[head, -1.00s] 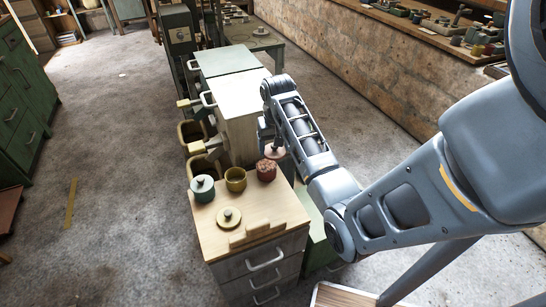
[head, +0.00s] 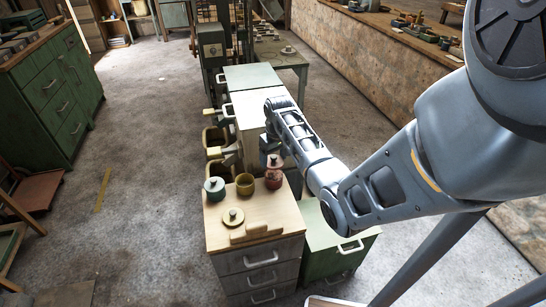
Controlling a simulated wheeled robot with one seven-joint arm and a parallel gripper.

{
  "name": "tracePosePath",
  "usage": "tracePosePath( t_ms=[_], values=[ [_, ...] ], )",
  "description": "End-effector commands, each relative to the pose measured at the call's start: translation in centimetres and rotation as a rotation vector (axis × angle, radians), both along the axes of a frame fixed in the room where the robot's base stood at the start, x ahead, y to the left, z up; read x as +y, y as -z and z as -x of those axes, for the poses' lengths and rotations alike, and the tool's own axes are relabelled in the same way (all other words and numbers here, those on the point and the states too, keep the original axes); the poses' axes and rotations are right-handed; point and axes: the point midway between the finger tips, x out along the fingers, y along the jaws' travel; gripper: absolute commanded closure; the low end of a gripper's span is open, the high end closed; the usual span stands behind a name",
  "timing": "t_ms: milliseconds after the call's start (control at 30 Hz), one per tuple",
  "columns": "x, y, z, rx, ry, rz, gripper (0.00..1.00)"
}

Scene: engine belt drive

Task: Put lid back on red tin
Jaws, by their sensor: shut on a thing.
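The red tin (head: 273,183) stands on the wooden top of a small drawer cabinet (head: 222,240), at the right end of a row of tins. Its reddish lid (head: 275,161), with a knob on top, shows just above the tin. My gripper (head: 271,149) is shut on the lid, apparently by its knob, and points down. I cannot tell whether the lid touches the tin or hangs slightly above it. The fingers are small and partly hidden by my arm.
A green lidded tin (head: 214,191) and an open mustard tin (head: 245,186) stand left of the red tin. A mustard lid (head: 233,217) lies in front, by a wooden block (head: 256,232). A pale cabinet (head: 251,125) stands behind.

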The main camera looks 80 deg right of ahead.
Motion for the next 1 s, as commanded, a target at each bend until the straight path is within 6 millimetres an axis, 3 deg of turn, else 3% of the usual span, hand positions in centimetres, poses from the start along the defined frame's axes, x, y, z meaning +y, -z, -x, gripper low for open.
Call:
tracePosePath(
  t_ms=[500,1000],
  values=[
    [0.0,4.4,0.0,0.000,0.000,0.000,0.53],
    [0.0,4.9,0.0,0.000,0.001,0.000,0.53]
  ],
)
